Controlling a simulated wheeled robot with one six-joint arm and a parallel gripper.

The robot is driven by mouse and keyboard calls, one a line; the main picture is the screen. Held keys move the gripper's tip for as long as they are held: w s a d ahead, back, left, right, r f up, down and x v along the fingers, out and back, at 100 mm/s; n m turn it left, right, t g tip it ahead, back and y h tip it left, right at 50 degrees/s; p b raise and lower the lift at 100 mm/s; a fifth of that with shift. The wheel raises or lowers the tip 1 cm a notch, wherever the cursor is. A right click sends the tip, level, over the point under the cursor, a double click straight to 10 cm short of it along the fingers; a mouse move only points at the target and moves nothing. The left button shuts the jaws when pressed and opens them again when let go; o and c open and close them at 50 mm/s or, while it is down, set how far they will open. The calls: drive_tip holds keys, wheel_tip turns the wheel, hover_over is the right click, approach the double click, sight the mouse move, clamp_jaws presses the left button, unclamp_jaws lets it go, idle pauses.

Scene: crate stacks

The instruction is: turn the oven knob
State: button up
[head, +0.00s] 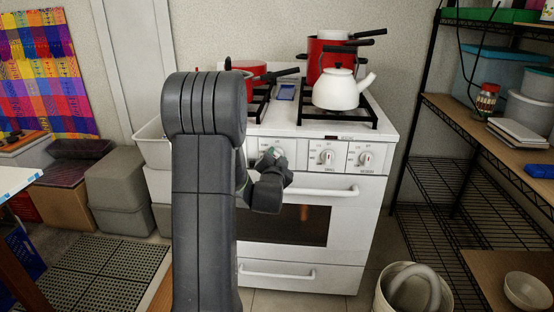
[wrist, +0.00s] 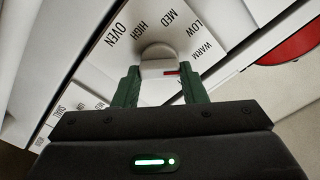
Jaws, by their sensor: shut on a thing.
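The white oven knob (wrist: 158,55) sits on a control panel marked OVEN, HIGH, MED, LOW and WARM in the wrist view. Its red mark lies toward the right side. My gripper (wrist: 157,84) is shut on the knob, with one green finger on each side of it. In the head view my gripper (head: 275,155) is at the left end of the front panel of the white stove (head: 300,235), and it partly hides the knob there. The oven door below is closed, and my arm covers its left part.
Two more knobs (head: 327,157) (head: 366,158) are to the right on the panel. The oven door handle (head: 325,193) juts out below. A white kettle (head: 342,90) and red pots (head: 330,55) stand on the stove top. A white bin (head: 405,290) and a black shelf rack stand at right.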

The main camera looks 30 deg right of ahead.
drive_tip(key=shift+f+b, duration=0.15)
drive_tip(key=shift+b, duration=0.15)
drive_tip(key=m+b, duration=0.9)
drive_tip(key=b, duration=0.3)
drive_tip(key=shift+d+f+m+b, duration=0.1)
drive_tip(key=shift+f+m+b, duration=0.05)
drive_tip(key=shift+m+b, duration=0.2)
drive_tip(key=shift+m, duration=0.25)
drive_tip(key=o, duration=1)
